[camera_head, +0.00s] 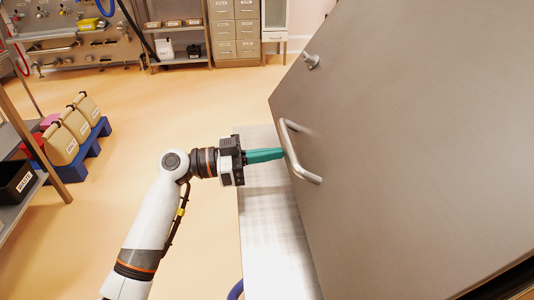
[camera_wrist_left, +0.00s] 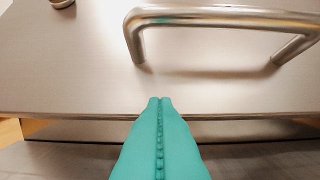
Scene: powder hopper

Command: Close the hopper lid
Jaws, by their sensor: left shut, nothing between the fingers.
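The hopper lid (camera_head: 410,130) is a large brushed-steel panel filling the right of the head view, slanting across it. It carries a bar handle (camera_head: 290,153) near its left edge. In the wrist view the handle (camera_wrist_left: 225,17) crosses the top and the lid (camera_wrist_left: 70,70) lies behind it, its edge running across the middle. My left gripper (camera_head: 282,153) has teal fingers pressed together and empty, pointing at the lid edge beside the handle. In the wrist view the fingertips (camera_wrist_left: 160,101) sit below the handle, apart from it. My right gripper is out of view.
A steel ledge (camera_head: 270,265) lies below my left gripper. A small knob (camera_head: 311,61) sticks out of the lid above the handle. A dark gap (camera_head: 500,283) shows at the lower right.

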